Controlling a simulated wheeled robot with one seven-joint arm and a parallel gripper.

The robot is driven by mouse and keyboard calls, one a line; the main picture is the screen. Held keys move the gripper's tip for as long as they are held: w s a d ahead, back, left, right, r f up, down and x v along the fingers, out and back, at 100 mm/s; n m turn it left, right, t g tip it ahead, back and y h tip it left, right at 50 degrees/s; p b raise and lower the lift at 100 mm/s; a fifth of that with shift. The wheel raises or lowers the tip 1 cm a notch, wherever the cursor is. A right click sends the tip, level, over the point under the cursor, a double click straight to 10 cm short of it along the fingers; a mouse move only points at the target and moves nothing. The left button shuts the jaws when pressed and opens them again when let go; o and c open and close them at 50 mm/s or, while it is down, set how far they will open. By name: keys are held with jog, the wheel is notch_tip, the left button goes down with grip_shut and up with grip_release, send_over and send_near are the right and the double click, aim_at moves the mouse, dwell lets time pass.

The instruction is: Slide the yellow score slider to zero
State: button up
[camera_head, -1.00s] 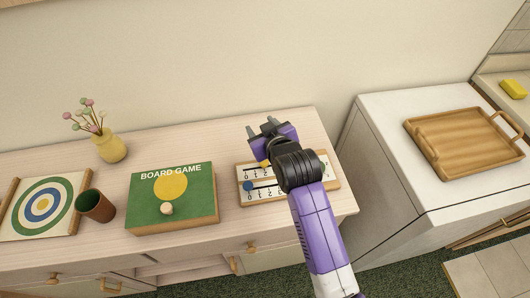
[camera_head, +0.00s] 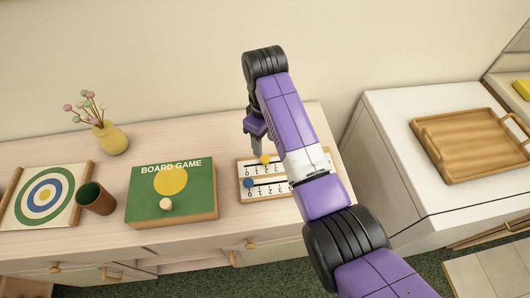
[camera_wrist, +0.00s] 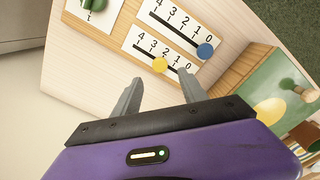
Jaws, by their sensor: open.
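The scoreboard (camera_head: 243,166) is a wooden-framed white board with two numbered tracks, lying on the pale cabinet. The yellow slider (camera_head: 266,160) is on the rear track. In the wrist view the yellow slider (camera_wrist: 160,65) appears near the 2 mark, with the 0 end to its right. The blue slider (camera_head: 249,183) is on the front track, and in the wrist view (camera_wrist: 205,51) it is at the 0 end. My gripper (camera_head: 256,142) is open and empty, pointing down behind the board's left part. Its fingers (camera_wrist: 160,88) appear apart from the yellow slider. My arm hides the board's right part.
The green board game box (camera_head: 146,205) is left of the scoreboard. Further left are a brown cup (camera_head: 96,198), a target board (camera_head: 45,199) and a yellow vase (camera_head: 111,138). A green knob (camera_wrist: 95,4) shows in the wrist view. A wooden tray (camera_head: 470,145) lies to the right.

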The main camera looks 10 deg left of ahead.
aim_at(264, 158)
notch_tip(264, 158, down, 7)
jog(key=shift+r+p, duration=0.1)
jog(key=shift+p, duration=0.2)
jog(key=shift+c, duration=0.4)
grip_shut()
dwell(1.0)
jog(key=shift+a, duration=0.1)
